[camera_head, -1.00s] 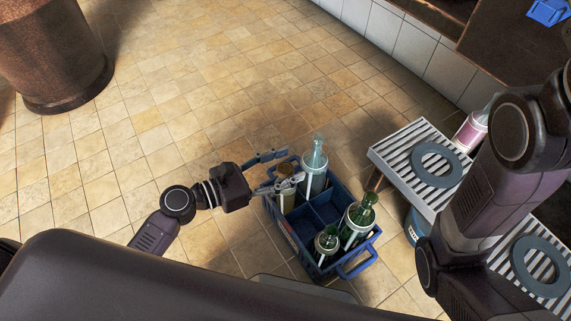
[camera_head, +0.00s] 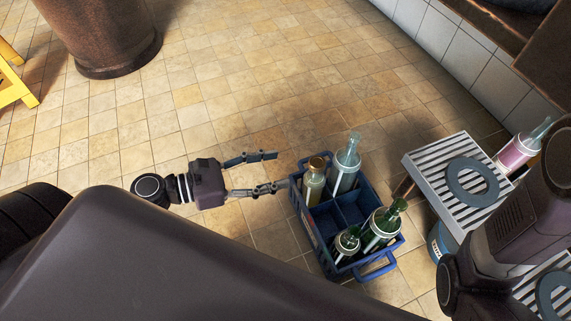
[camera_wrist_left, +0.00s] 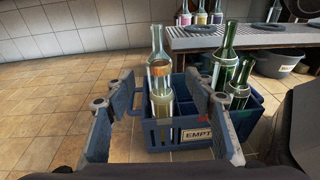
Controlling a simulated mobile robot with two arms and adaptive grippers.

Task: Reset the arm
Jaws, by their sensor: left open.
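My left gripper (camera_head: 268,172) is open and empty, with its two fingers spread, left of the blue crate. In the left wrist view its fingers (camera_wrist_left: 165,112) frame the crate from the near side. The blue crate (camera_head: 318,252) stands on the floor and holds several bottles. A cork-topped bottle (camera_head: 314,184) and a clear bottle (camera_head: 345,167) are in its far part. Two green bottles (camera_head: 383,222) are in its near part. The crate bears a label reading EMPTY (camera_wrist_left: 198,135) in the left wrist view. My right gripper is out of view; only my right arm shows.
A slatted grey stand (camera_head: 432,172) with round rings is right of the crate, and a pink-labelled bottle (camera_head: 516,152) is beside it. A copper vessel (camera_head: 100,35) and yellow legs (camera_head: 14,82) are at the far left. Tiled floor between is clear.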

